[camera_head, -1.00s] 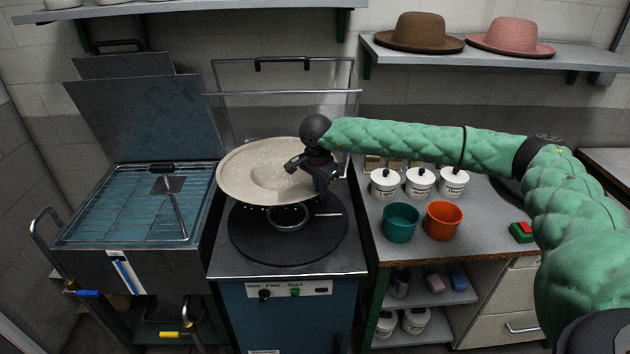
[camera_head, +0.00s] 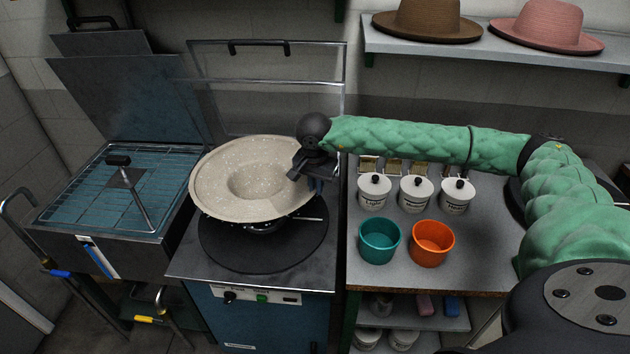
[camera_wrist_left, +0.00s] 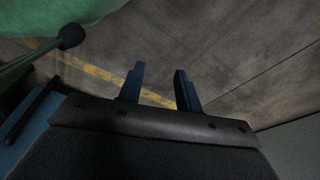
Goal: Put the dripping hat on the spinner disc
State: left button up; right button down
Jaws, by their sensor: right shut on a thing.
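The dripping hat (camera_head: 214,190) is a cream, speckled, wide-brimmed hat, held upside down with its hollow facing up. It is over the black spinner disc (camera_head: 290,252) on the blue spinner cabinet. My right gripper (camera_head: 312,180) is shut on the right edge of its brim. The hat hides the middle of the disc, and I cannot tell whether its crown touches what lies below. My left gripper (camera_wrist_left: 160,88) shows only in the left wrist view, with its two blue fingers apart and nothing between them, above the grey floor.
A clear lid (camera_head: 265,90) stands raised behind the spinner. A steaming tank with a wire rack (camera_head: 75,205) is at left. A teal cup (camera_head: 380,241), an orange cup (camera_head: 432,243) and white lidded jars (camera_head: 416,194) stand on the right bench. Two hats sit on the shelf above.

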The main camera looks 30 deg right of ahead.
aim_at(316, 196)
jog(key=shift+f, duration=0.3)
jog(key=shift+d+f, duration=0.1)
jog(key=shift+f, duration=0.45)
jog(key=shift+f+b, duration=0.3)
jog(key=shift+f, duration=0.1)
jog(key=shift+f+b, duration=0.55)
pick_arm(q)
jog(key=shift+w+d+r, duration=0.5)
jog(key=shift+d+r, duration=0.1)
jog(key=shift+r, duration=0.2)
jog(key=shift+w+d+r, duration=0.5)
jog(key=shift+d+r, duration=0.1)
jog(key=shift+r, duration=0.2)
jog(key=shift+w, duration=0.1)
jog(key=shift+f+b, duration=0.75)
jog(key=shift+b, duration=0.1)
pick_arm(e)
jog(key=shift+f, duration=0.7)
